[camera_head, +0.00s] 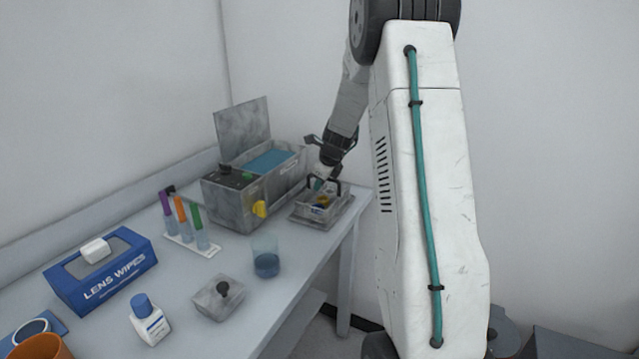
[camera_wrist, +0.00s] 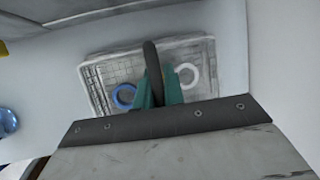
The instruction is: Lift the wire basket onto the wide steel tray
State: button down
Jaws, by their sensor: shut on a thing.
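The wire basket (camera_head: 312,211) is a small grey mesh basket with dark upright handles. It is at the right end of the bench, over the wide steel tray (camera_head: 346,208), a low grey tray. I cannot tell whether the basket touches the tray. My gripper (camera_head: 321,181) is above the basket, shut on its dark handle. In the wrist view the teal fingers (camera_wrist: 158,92) close around the handle, with the mesh basket (camera_wrist: 101,85) below. A blue ring (camera_wrist: 124,96) and a white ring (camera_wrist: 187,74) lie inside the basket.
A steel bath (camera_head: 232,207) with blue liquid, a raised lid and a yellow knob stands left of the tray. A beaker (camera_head: 266,263), a lidded grey box (camera_head: 218,298), a tube rack (camera_head: 190,241), a bottle (camera_head: 150,320) and a wipes box (camera_head: 100,275) stand further left.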

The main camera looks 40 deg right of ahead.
jog(key=shift+f, duration=0.5)
jog(key=c, duration=1.4)
grip_release()
jog(key=shift+r, duration=6)
